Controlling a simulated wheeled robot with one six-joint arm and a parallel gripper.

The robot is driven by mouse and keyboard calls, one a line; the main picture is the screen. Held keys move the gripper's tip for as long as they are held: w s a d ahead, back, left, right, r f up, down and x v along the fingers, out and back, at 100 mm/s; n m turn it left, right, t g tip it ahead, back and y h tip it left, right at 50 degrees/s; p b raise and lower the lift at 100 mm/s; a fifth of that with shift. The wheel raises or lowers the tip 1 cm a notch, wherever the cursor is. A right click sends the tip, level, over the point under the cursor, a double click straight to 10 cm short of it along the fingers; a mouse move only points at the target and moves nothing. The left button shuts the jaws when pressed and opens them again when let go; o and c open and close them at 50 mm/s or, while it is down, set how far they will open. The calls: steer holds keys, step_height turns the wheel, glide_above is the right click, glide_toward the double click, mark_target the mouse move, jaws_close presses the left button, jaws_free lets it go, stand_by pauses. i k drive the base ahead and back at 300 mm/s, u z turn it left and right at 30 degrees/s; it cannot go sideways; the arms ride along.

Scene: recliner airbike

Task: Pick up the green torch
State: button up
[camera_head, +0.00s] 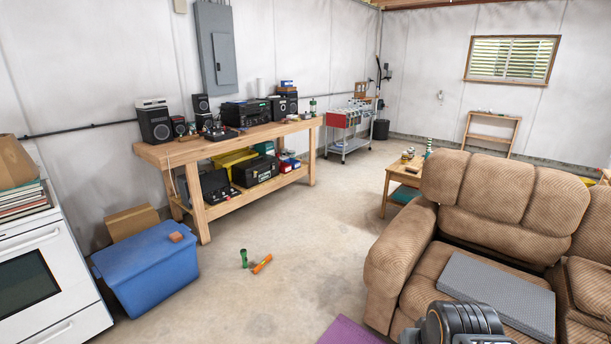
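A small green torch (244,258) appears to stand upright on the bare concrete floor, in front of the wooden workbench. An orange torch-like object (262,264) lies on the floor just to its right, close beside it. The green torch is small in the picture, so its details are hard to make out. A dark ridged part at the bottom right, in front of the sofa, looks like part of my arm. No gripper fingers show.
A blue bin (150,268) and a white stove (45,265) stand to the left. The workbench (220,148) is behind the torch. A brown sofa (400,250) and a purple mat (347,331) are to the right. The floor around the torch is open.

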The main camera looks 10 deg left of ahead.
mark_target(243, 252)
steer(key=u, duration=0.5)
steer(key=i, duration=2.75)
steer(key=u, duration=1.35)
steer(key=i, duration=1.85)
steer(key=u, duration=0.65)
